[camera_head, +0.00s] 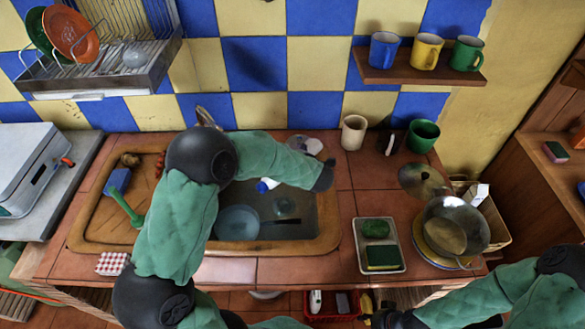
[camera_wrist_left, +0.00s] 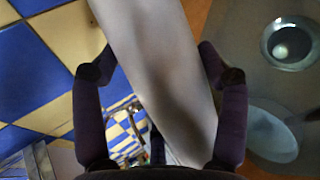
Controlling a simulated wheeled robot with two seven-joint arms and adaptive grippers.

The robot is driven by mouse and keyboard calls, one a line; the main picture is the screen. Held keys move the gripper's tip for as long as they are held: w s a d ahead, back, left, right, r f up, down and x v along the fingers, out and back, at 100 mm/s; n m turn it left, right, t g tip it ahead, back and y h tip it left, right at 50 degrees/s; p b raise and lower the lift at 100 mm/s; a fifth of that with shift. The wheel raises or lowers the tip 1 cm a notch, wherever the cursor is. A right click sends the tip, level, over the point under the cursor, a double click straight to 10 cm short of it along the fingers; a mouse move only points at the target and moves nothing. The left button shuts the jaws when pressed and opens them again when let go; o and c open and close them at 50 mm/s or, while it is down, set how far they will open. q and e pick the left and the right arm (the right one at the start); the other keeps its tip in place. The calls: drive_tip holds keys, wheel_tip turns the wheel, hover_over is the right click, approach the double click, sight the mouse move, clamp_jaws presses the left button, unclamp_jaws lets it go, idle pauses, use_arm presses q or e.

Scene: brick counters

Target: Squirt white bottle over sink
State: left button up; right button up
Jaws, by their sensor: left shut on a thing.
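The white bottle (camera_wrist_left: 155,75) lies between the two dark fingers of my left gripper (camera_wrist_left: 160,74) in the left wrist view. The gripper is shut on it. In the head view my left forearm reaches across the sink (camera_head: 328,232) and hides most of the bottle and the gripper. A white bottle part with a blue tip (camera_head: 267,185) shows below the forearm, over the basin, pointing down and left. Another pale part shows above the forearm. My right gripper (camera_head: 380,318) is low at the bottom edge, in front of the counter; its fingers are unclear.
A pan (camera_head: 238,222) lies in the basin. A tray with sponges (camera_head: 380,246) and a wok (camera_head: 455,225) stand right of the sink. A white cup (camera_head: 354,132) and green cup (camera_head: 422,136) stand behind. A shelf with mugs (camera_head: 418,76) hangs on the wall.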

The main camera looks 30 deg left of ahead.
use_arm(q)
drive_tip(key=shift+s+a+r+n+t+b, duration=0.15)
drive_tip(key=shift+r+n+t+b, duration=0.35)
drive_tip(key=shift+b, duration=1.35)
drive_tip(key=shift+s+d+r+n+t+b, duration=0.25)
drive_tip(key=shift+r+t+b, duration=0.4)
drive_tip(key=shift+b, duration=1.2)
drive_tip(key=s+r+t+b, duration=0.1)
drive_tip(key=b, duration=0.1)
drive_tip(key=a+n+t+b, duration=0.1)
drive_tip(key=b, duration=0.1)
drive_tip(key=shift+s+r+n, duration=0.25)
drive_tip(key=shift+s+r, duration=0.3)
drive_tip(key=shift+r, duration=0.15)
drive_tip(key=shift+s+a+r+n+t, duration=0.15)
drive_tip(key=shift+s+r+n+t, duration=0.4)
drive_tip(key=shift+t, duration=0.2)
drive_tip(key=shift+w, duration=0.1)
